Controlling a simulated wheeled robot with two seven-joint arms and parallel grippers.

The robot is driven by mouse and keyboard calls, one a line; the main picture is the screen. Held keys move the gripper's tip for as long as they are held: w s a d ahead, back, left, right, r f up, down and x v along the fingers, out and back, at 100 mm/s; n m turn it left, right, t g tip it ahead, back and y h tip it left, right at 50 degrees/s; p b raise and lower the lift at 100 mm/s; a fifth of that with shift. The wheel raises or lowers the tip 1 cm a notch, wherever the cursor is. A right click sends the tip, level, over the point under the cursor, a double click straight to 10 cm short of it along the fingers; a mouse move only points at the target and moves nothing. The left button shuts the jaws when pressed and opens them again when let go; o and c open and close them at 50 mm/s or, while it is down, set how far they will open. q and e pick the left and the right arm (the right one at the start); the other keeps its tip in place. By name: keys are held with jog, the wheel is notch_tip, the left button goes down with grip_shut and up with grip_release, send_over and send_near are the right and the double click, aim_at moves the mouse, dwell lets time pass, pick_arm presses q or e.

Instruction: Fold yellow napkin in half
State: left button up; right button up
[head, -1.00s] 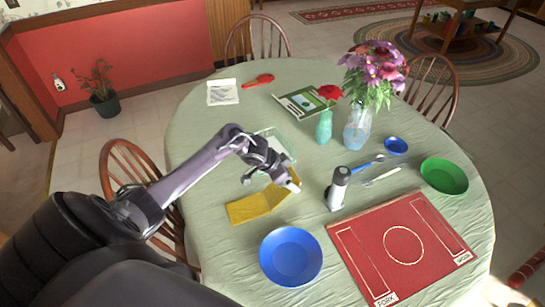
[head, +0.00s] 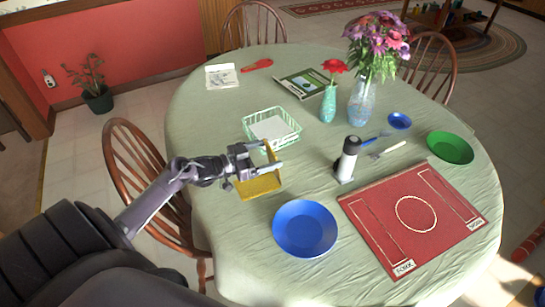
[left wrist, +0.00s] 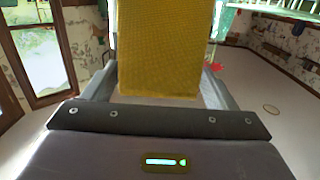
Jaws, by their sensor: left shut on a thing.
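The yellow napkin (head: 258,187) is near the left side of the green-covered table, left of the blue plate. My left gripper (head: 275,157) is shut on one edge of it and holds that edge up. The raised part slopes down to the lower part, which appears to lie on the table. The gripper hides some of the napkin. In the left wrist view, the napkin (left wrist: 160,45) fills the space between the fingers and hides their tips. My right gripper is not in view.
A wire basket (head: 249,129) stands just behind the gripper. The blue plate (head: 304,229) is close in front to the right. Bare cloth lies left of the basket.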

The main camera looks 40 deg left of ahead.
pick_arm(q)
jog(key=shift+s+a+f+t+h+b, duration=0.3)
jog(key=shift+s+f+t+b, duration=0.1)
jog(key=shift+s+t, duration=0.25)
jog(key=shift+s+a+f, duration=0.2)
jog(key=shift+s+a, duration=0.1)
jog(key=shift+s, duration=0.15)
jog(key=shift+s+a+f+b, duration=0.1)
jog(key=shift+s+b, duration=0.1)
jog(key=shift+b, duration=0.1)
jog(key=o, duration=0.7)
jog(key=shift+c, duration=0.2)
jog(key=shift+w, duration=0.1)
jog(key=b+v, duration=0.1)
jog(key=v, duration=0.6)
jog(key=shift+s+a, duration=0.15)
jog(key=shift+s, duration=0.1)
